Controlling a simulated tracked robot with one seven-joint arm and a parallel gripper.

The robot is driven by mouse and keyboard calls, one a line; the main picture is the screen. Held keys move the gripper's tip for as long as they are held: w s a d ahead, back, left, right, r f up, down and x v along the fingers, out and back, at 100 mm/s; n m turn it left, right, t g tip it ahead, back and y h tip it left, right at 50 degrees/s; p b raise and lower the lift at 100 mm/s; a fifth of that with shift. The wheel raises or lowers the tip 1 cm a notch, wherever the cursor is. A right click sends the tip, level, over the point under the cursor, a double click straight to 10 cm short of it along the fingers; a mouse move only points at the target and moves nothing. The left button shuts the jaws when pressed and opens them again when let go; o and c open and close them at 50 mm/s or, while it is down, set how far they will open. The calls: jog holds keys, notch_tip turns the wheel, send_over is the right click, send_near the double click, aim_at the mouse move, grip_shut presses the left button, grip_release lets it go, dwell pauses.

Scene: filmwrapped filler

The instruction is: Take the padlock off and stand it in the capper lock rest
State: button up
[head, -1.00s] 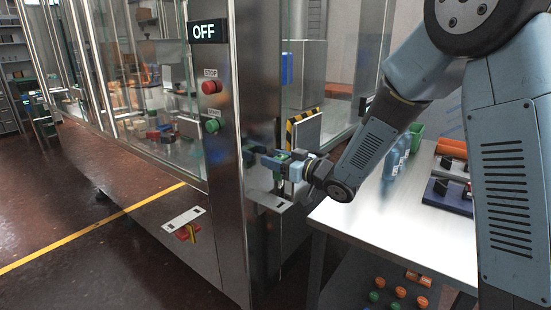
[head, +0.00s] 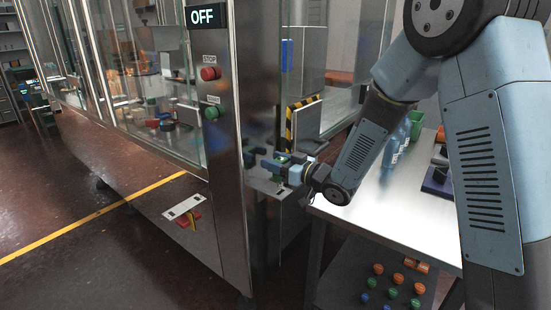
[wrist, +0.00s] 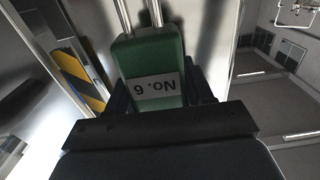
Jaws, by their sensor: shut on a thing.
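The padlock has a green body (wrist: 150,52) with a white label reading "No. 6", upside down in the wrist view, and a bright metal shackle running up out of the frame. My gripper (head: 274,163) is shut on the padlock, with its dark fingers on both sides of the body. In the head view the padlock is only a small green patch between the fingers, beside the machine's steel corner post (head: 232,150). A small metal ledge (head: 262,186) on the machine is just below my gripper. I cannot tell whether it is the lock rest, or whether the shackle touches anything.
The post carries an OFF display (head: 206,15), a red stop button (head: 208,73) and a green button (head: 211,113). A black-and-yellow striped panel (head: 303,122) stands behind my gripper. A steel table (head: 400,212) with bottles (head: 393,150) is at right.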

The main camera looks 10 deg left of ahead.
aim_at(276, 176)
jog(key=shift+f, duration=2)
jog(key=shift+f, duration=0.45)
jog(key=o, duration=1.2)
jog(key=shift+d, duration=0.1)
